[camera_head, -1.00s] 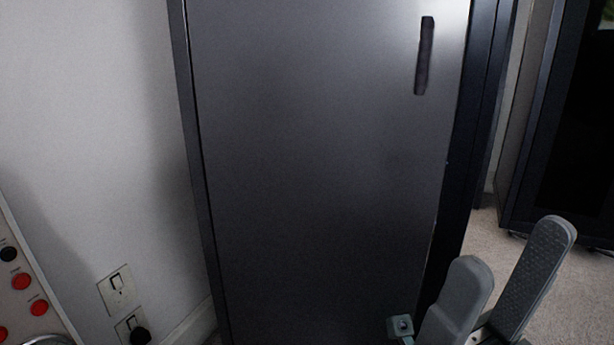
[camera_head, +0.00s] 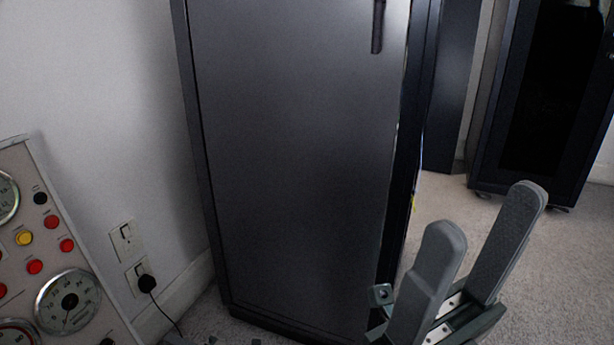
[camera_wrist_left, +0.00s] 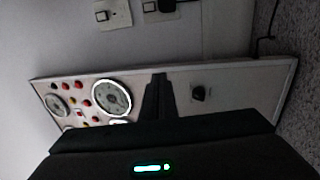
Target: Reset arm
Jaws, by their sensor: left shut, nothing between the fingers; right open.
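My right gripper (camera_head: 486,212) is at the lower right of the head view, its two grey fingers spread apart with nothing between them. It is in front of the right edge of a tall dark cabinet (camera_head: 290,150). My left gripper (camera_wrist_left: 157,98) shows in the left wrist view as a dark shape with its narrow fingers together, empty, in front of a control panel. It does not show in the head view.
The control panel (camera_head: 50,215) with gauges and red buttons stands at the left, also in the left wrist view (camera_wrist_left: 230,90). Wall sockets (camera_head: 123,242) with a plug and cord are beside it. Another dark cabinet (camera_head: 490,120) stands back right. Carpet (camera_head: 560,270) is open at right.

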